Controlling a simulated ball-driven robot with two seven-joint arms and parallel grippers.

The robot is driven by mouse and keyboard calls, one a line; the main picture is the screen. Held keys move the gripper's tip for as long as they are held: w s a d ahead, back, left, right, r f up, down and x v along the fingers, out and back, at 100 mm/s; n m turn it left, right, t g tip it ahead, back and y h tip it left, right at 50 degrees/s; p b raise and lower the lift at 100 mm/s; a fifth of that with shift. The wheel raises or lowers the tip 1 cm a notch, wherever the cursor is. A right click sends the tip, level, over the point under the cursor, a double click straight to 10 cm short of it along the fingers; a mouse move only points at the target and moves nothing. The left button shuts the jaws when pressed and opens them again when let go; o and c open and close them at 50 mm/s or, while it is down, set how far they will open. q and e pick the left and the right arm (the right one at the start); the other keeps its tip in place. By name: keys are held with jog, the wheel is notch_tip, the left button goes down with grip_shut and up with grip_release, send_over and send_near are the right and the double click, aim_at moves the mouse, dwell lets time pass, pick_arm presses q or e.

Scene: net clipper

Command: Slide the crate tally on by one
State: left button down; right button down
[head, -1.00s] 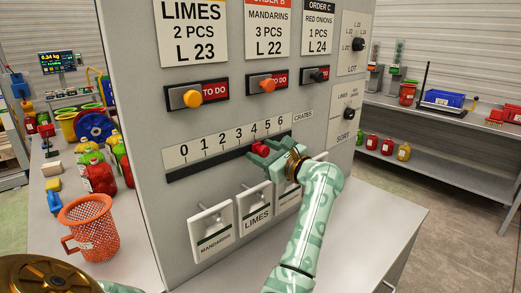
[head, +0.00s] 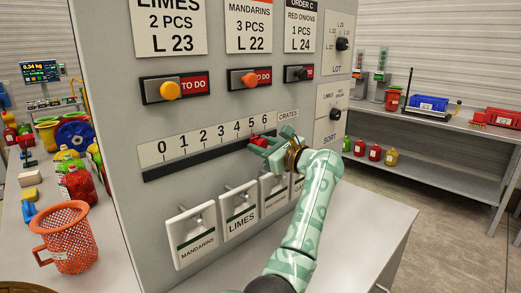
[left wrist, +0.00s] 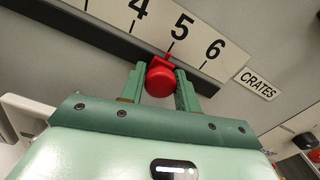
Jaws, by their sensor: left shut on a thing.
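The crate tally is a red slider knob (head: 258,141) on a dark slot (head: 190,163) below a white scale (head: 205,139) numbered 0 to 6, labelled CRATES (head: 288,114). In the left wrist view the knob (left wrist: 160,80) has its small pointer at the 5 mark. My left gripper (head: 263,145) is shut on the knob, with a green finger on each side of it in the left wrist view. In the head view its fingers partly cover the knob and the slot's right end. My right gripper is not in view.
Toggle switches (head: 238,211) with labels sit below the slot, close to my left arm. TO DO knobs (head: 170,90) are above. The SORT dial (head: 335,114) is to the right. An orange basket (head: 67,238) stands at the left.

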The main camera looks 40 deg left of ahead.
pick_arm(q)
jog(key=c, duration=1.2)
grip_release()
jog(key=shift+o, duration=0.7)
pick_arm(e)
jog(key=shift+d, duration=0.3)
pick_arm(q)
jog(key=s+d, duration=0.1)
jog(key=d, duration=1.5)
jog(key=shift+s, duration=0.2)
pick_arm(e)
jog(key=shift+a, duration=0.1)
pick_arm(q)
jog(key=shift+d, duration=0.15)
